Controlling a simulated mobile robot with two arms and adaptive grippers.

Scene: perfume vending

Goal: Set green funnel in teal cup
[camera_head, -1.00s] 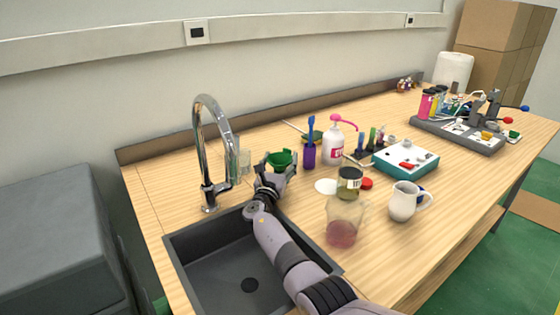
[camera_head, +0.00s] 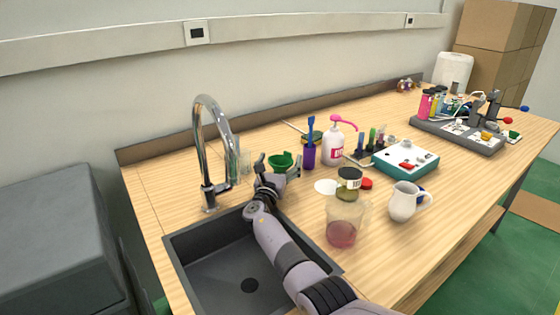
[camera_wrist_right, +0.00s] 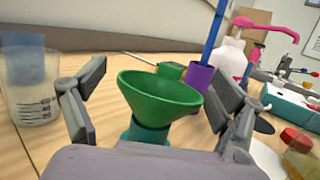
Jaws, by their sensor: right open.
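The green funnel (camera_head: 282,160) stands upright behind the sink, wide mouth up, and shows large in the right wrist view (camera_wrist_right: 160,98). Its lower end sits in the mouth of the teal cup (camera_wrist_right: 146,133), which is mostly hidden behind my gripper's body. My right gripper (camera_head: 278,169) is open, with its fingers spread on either side of the funnel. In the right wrist view both fingers (camera_wrist_right: 160,105) stand apart from the funnel, with gaps on each side. My left gripper is not in view.
A purple cup (camera_head: 309,156) with a blue stick stands right of the funnel, near a white pump bottle (camera_head: 332,146). A clear beaker (camera_wrist_right: 32,85) stands to the left, by the faucet (camera_head: 206,150). A glass jar, a measuring cup (camera_head: 343,226) and a white mug (camera_head: 405,203) stand nearer the front.

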